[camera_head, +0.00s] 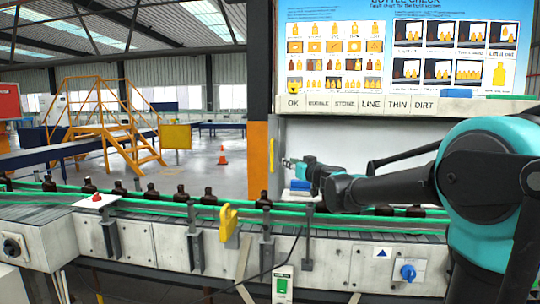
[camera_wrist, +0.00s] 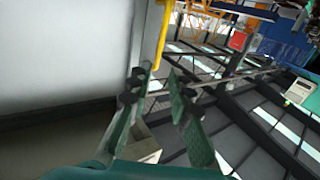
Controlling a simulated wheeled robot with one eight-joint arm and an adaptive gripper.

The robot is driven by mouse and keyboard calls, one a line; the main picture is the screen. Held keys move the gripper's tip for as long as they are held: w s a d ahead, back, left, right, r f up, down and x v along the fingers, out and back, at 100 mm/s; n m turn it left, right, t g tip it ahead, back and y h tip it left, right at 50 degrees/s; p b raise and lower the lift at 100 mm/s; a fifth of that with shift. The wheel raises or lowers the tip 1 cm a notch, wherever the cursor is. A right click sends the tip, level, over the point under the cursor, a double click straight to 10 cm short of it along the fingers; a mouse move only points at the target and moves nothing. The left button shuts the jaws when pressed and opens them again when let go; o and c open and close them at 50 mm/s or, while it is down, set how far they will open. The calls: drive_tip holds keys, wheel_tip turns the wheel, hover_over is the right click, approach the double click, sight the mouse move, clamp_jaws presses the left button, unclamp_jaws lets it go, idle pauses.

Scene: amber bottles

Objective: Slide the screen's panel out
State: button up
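The screen is a pale panel (camera_head: 330,137) behind the conveyor, below the bottle-check board; it also fills the left of the wrist view (camera_wrist: 65,50). A yellow upright handle (camera_head: 272,155) is at its left edge. In the wrist view the yellow handle (camera_wrist: 163,36) runs along the panel's edge, just beyond the fingertips. My gripper (camera_head: 286,162) points left, close to the handle. In the wrist view my gripper (camera_wrist: 157,84) has its two fingers apart with nothing between them. I cannot tell the exact gap between fingertips and handle.
A conveyor with green rails (camera_head: 150,198) carries several amber bottles (camera_head: 152,193) in front of the screen. A blue object (camera_head: 300,185) lies below my gripper. An orange and grey post (camera_head: 259,160) stands left of the handle.

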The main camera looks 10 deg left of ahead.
sight(272, 154)
drive_tip(key=x, duration=1.6)
drive_tip(key=shift+w+a, duration=0.2)
drive_tip(key=shift+w, duration=0.2)
clamp_jaws()
